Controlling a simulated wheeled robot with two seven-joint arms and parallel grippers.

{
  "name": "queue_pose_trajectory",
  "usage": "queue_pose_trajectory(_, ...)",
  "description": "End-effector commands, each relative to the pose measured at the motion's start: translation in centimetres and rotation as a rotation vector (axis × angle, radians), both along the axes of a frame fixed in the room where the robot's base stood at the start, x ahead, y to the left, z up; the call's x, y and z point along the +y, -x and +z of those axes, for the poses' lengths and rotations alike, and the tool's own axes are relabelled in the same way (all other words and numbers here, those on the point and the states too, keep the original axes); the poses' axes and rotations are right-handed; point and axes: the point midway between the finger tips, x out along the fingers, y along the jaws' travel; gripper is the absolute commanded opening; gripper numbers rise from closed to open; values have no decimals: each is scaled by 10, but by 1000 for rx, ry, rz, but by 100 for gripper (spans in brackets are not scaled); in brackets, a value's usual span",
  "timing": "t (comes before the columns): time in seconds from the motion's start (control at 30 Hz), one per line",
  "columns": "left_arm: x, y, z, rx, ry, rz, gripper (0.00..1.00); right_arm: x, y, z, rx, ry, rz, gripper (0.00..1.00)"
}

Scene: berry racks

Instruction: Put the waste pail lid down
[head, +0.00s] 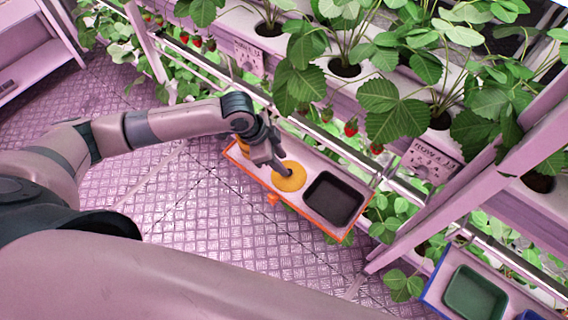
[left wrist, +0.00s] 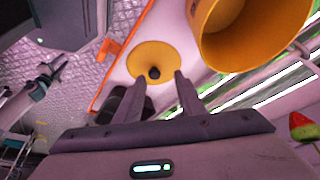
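The waste pail lid (head: 291,183) is a flat yellow disc with a dark knob. It lies on the pale shelf tray with the orange rim (head: 262,190), and it also shows in the left wrist view (left wrist: 137,58). My left gripper (head: 285,170) is right over the lid; in the left wrist view its two fingers (left wrist: 161,79) stand apart, with the knob seen between their tips and clear of both. The yellow waste pail (left wrist: 250,35) stands open beside the lid; in the head view my gripper mostly hides it. A dark gripper, seemingly my right one (left wrist: 48,75), shows small at the left wrist view's left.
A black punnet (head: 333,199) sits on the tray to the right of the lid. Strawberry plants (head: 395,110) and a metal rail (head: 330,142) run close behind it. A blue-rimmed tray with a green punnet (head: 474,293) is at lower right. The floor at left is clear.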

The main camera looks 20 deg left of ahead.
Motion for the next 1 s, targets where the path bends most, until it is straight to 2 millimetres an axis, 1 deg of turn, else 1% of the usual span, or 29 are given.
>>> queue_pose_trajectory(0.1, 8, 2, 20, -5, 0, 0, 36, 0, 0, -6, 0, 0, 0, 31)
queue_pose_trajectory(0.3, 20, 8, 52, -3, 0, 0, 36, -2, 0, -12, 0, 2, 1, 31)
queue_pose_trajectory(0.5, 28, 12, 74, -2, 0, 1, 36, -5, 0, -14, 0, 4, 2, 31)
queue_pose_trajectory(0.7, 30, 13, 80, 0, 0, 1, 36, -6, 0, -15, 0, 6, 2, 31)
queue_pose_trajectory(1.0, 30, 13, 80, 0, 0, 1, 36, -6, 0, -15, 0, 6, 2, 31)
